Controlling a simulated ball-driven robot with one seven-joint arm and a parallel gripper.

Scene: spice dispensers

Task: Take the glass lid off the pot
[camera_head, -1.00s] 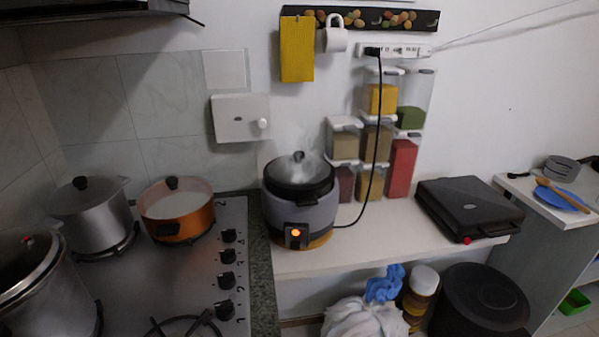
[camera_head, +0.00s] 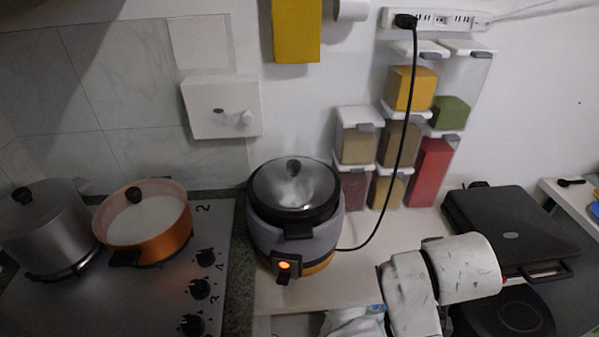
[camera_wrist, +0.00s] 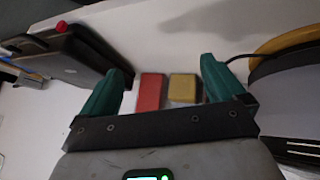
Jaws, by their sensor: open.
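The orange pot (camera_head: 168,238) stands on the stove at the left, with a see-through lid (camera_head: 158,205) and black knob on it. White contents show through. The grey cooker (camera_head: 300,240) on the counter also wears a clear, dark-rimmed lid (camera_head: 280,190) with a black knob and steam under it. Both lids are seated. My gripper (camera_wrist: 164,68) is open and empty between its teal fingers in the wrist view, pointing towards red and yellow blocks of spice. Part of the grey cooker (camera_wrist: 290,95) shows at the right there. Only my white arm is in the head view, right of the cooker.
A metal pot (camera_head: 45,235) stands left of the orange one. Spice dispensers (camera_head: 410,90) hang behind the cooker, and a black cord (camera_head: 405,150) drops from the power strip (camera_head: 450,20). A black grill (camera_head: 510,230) lies at the right.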

